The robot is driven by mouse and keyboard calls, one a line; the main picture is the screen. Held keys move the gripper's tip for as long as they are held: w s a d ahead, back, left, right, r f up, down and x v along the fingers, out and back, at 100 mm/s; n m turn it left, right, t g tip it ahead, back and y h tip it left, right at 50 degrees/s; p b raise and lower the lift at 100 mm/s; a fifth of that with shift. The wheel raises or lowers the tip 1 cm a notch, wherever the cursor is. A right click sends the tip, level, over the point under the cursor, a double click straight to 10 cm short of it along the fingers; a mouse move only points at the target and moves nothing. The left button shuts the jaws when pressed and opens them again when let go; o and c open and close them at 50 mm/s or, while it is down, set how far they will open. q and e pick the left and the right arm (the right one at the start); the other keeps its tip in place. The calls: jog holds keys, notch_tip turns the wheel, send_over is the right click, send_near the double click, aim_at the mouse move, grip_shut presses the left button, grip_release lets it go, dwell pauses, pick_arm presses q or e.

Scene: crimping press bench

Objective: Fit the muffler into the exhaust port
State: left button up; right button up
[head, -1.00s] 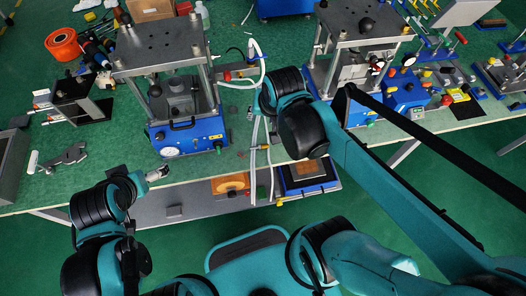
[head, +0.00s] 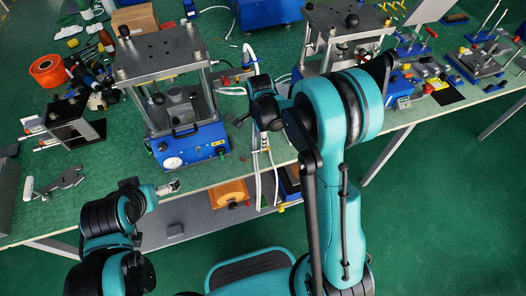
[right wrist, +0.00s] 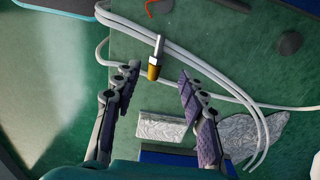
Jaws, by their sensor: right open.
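In the right wrist view a small fitting with a brass-coloured end and a silver stem, which looks like the muffler (right wrist: 154,66), lies on the green bench top. My right gripper (right wrist: 158,78) is open, with one finger on each side of the line to this fitting; neither finger touches it. In the head view my right arm reaches over the bench's front edge between the two presses, and its fingers are mostly hidden. My left gripper (head: 172,187) is at the bench's front edge, left of centre, too small to read. I cannot make out the exhaust port.
White hoses (right wrist: 215,75) curve around the fitting. A press with a blue base (head: 188,145) stands left of my right arm, and a second press (head: 345,25) stands behind it. A grey hand tool (head: 55,182) lies at left. An orange reel (head: 48,70) lies farther back.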

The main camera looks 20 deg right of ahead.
jog(key=f, duration=0.1)
jog(key=f+b, duration=0.1)
jog(key=f, duration=0.1)
jog(key=f+b, duration=0.1)
jog(key=f, duration=0.1)
jog(key=shift+s+f, duration=0.15)
jog(key=shift+s, duration=0.15)
grip_shut()
jog(key=shift+r, duration=0.2)
